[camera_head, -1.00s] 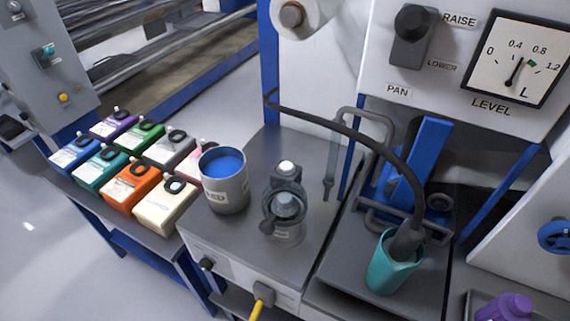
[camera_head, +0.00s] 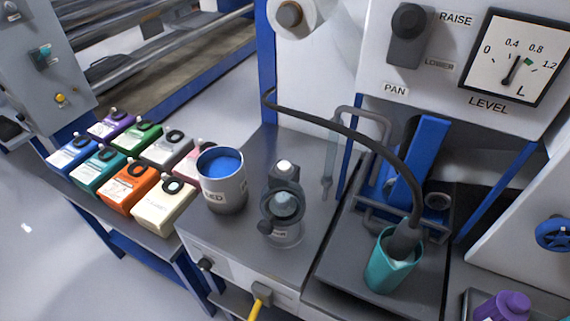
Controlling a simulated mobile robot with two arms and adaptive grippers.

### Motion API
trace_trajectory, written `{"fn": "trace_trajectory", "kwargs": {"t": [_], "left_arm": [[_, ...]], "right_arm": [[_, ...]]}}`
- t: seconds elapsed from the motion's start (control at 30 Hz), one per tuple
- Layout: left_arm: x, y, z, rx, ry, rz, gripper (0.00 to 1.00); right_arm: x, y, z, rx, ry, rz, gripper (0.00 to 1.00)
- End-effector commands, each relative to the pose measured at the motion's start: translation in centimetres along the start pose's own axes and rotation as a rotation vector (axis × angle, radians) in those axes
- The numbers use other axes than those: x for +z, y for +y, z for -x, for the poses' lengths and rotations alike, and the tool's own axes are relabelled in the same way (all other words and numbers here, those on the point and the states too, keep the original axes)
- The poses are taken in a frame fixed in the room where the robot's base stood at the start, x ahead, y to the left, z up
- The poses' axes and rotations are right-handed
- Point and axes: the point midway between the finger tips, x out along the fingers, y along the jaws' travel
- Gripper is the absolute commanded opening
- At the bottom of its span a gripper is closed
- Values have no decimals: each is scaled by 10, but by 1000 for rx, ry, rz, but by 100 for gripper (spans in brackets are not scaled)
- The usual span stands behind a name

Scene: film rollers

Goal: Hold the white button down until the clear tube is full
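A small dispenser-like device with a white button (camera_head: 284,167) on top stands on the grey bench. A clear tube or cup (camera_head: 285,232) is at its lower front, below a pale round part. Its fill level is too small to tell. A pale see-through upright tube (camera_head: 327,172) also hangs behind it to the right. I cannot tell which of the two the task means. Nothing touches the white button. Neither of my grippers is in view.
A grey can of blue liquid (camera_head: 222,182) stands left of the device. Several coloured jugs (camera_head: 130,186) sit on the left table. A dark hose (camera_head: 350,132) arches over to a teal cup (camera_head: 389,268). A level gauge (camera_head: 513,62) and a lever knob (camera_head: 408,20) are at upper right.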

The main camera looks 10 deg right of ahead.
Motion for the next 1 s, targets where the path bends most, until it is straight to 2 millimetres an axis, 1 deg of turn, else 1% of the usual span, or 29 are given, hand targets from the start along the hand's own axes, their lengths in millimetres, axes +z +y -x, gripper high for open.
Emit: {"fn": "trace_trajectory", "kwargs": {"t": [0.17, 0.2, 0.7, 0.8, 1.0], "left_arm": [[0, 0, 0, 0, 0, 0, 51], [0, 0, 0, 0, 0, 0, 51], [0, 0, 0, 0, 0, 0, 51], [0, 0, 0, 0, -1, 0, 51], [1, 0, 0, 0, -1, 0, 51]], "right_arm": [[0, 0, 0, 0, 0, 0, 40], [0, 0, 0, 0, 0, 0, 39], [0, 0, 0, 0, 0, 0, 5], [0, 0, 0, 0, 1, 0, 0], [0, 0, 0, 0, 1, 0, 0]]}}
